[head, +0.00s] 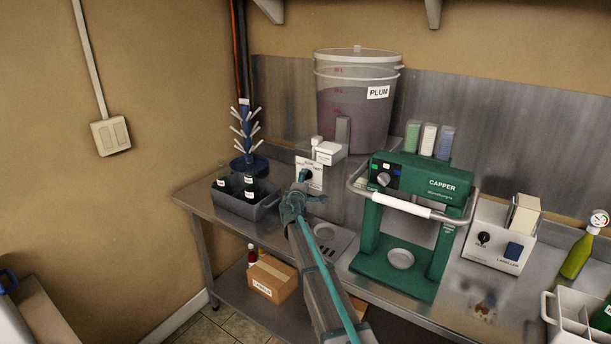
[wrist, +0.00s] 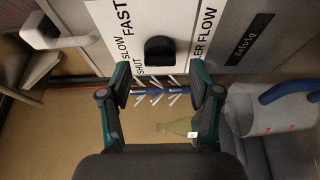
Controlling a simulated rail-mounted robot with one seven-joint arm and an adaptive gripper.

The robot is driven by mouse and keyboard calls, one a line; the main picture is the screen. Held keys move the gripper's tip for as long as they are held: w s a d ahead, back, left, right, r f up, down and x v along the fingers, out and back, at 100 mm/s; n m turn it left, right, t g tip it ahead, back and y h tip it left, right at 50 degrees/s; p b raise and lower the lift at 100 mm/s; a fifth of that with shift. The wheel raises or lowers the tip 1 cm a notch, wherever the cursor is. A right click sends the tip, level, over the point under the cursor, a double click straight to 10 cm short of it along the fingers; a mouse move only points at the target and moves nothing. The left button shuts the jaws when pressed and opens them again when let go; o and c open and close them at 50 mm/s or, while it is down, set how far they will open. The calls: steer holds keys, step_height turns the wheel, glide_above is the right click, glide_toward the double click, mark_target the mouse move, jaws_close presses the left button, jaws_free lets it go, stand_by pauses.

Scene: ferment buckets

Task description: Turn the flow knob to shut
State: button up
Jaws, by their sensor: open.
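The flow knob (wrist: 160,50) is a small black knob on a white panel (wrist: 104,18) in the wrist view. The panel reads SHUT, SLOW and FAST on one side and "...ER FLOW" on the other. Which mark the knob points at I cannot tell. My gripper (wrist: 160,72) is open, its two fingers apart, with the knob between and just beyond the fingertips, apparently untouched. In the head view my gripper (head: 300,192) is in front of the white filler panel (head: 316,172) and hides much of its lower part.
The green capper (head: 405,215) stands right of my arm. A dark crate with bottles (head: 245,205) is to the left, a blue bottle tree (head: 248,160) behind it. The PLUM bucket (head: 350,120) stands behind the filler. A labeller (head: 497,237) is further right.

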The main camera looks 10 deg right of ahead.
steer(key=shift+x, duration=1.2)
steer(key=shift+p, duration=0.35)
steer(key=c, duration=1.1)
